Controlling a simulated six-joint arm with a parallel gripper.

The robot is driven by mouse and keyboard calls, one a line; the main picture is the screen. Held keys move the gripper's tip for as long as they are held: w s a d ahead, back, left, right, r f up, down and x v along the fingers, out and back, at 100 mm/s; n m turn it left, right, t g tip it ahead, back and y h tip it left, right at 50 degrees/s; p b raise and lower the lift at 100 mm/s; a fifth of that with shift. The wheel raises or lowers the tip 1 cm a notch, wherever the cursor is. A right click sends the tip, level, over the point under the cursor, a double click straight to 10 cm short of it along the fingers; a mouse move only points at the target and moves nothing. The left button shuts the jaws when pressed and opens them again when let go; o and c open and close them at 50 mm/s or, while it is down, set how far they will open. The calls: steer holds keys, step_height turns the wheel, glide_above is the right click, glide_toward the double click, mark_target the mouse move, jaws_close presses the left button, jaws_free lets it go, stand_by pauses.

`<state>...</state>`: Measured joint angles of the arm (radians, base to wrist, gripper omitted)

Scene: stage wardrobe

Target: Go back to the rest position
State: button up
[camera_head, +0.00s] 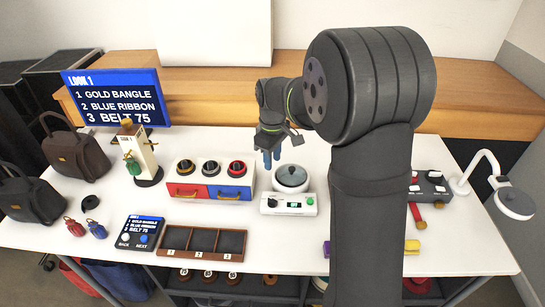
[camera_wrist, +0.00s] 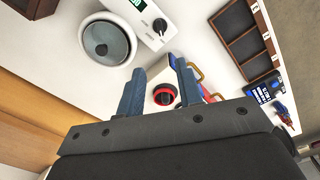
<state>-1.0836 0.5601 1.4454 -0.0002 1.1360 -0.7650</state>
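My gripper (camera_head: 272,158) is raised above the back part of the white table (camera_head: 335,240), just left of and behind the white device with a round pot-like top (camera_head: 291,177). In the wrist view my gripper (camera_wrist: 160,85) has its two blue fingers apart, with nothing between them. Below and beyond the fingers shows the drawer box with a red-ringed dial (camera_wrist: 165,95). My large dark arm link covers the table's right-middle part in the head view.
A lamp (camera_head: 513,203) and grey box (camera_head: 430,187) stand right. A list screen (camera_head: 115,99) stands behind.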

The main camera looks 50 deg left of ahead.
mark_target(273, 199)
stand_by(0.4)
step_height(273, 199, down, 18)
steer(key=shift+r, duration=0.2)
stand_by(0.4)
steer(key=shift+r, duration=0.1)
